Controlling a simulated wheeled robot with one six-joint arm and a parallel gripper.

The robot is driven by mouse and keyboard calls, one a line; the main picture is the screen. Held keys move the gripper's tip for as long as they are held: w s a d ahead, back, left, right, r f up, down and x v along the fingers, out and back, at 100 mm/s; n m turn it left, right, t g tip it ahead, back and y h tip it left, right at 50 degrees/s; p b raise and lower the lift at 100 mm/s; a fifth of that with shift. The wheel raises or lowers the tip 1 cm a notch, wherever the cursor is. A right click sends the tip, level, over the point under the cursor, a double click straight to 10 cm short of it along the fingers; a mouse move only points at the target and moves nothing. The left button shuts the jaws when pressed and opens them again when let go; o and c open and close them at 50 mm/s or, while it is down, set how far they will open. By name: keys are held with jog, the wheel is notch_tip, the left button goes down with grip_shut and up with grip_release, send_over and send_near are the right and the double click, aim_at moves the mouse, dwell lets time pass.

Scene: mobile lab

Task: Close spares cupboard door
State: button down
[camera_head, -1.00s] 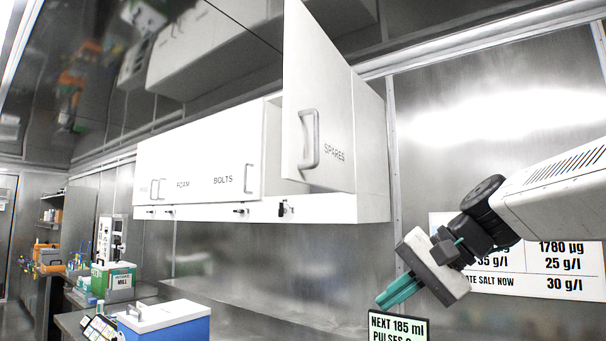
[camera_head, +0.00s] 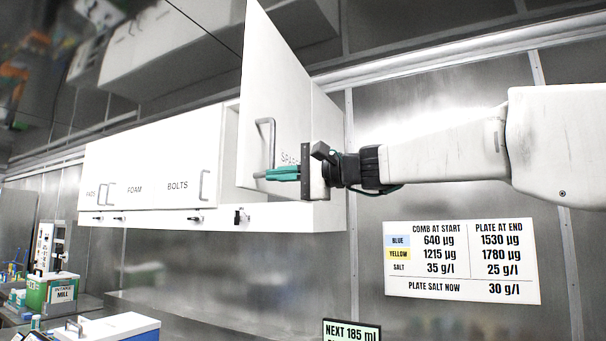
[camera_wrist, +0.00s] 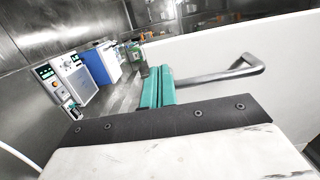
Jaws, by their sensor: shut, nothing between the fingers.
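The spares cupboard door (camera_head: 287,105) stands open, swung out from the right end of the white wall cupboards in the head view. Its grey bar handle (camera_head: 268,143) is on the left part of its face. My gripper (camera_head: 262,175) is shut and empty, with its green fingers pointing left in front of the lower door, by the handle's lower end. In the wrist view the green fingers (camera_wrist: 158,88) lie beside the handle (camera_wrist: 225,75) and the white door face (camera_wrist: 250,110). I cannot tell whether they touch. My gripper hides part of the SPARES label.
The shut cupboards (camera_head: 155,160) marked PADS, FOAM and BOLTS run to the left. Small dark fittings line the strip below. A results board (camera_head: 462,262) hangs on the right wall. A blue box (camera_head: 110,328) and a green mill box (camera_head: 52,290) stand lower left.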

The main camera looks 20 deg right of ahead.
aim_at(247, 177)
jog(key=x, duration=0.4)
jog(key=shift+w+a, duration=0.2)
jog(key=shift+a, duration=0.05)
jog(key=shift+w, duration=0.15)
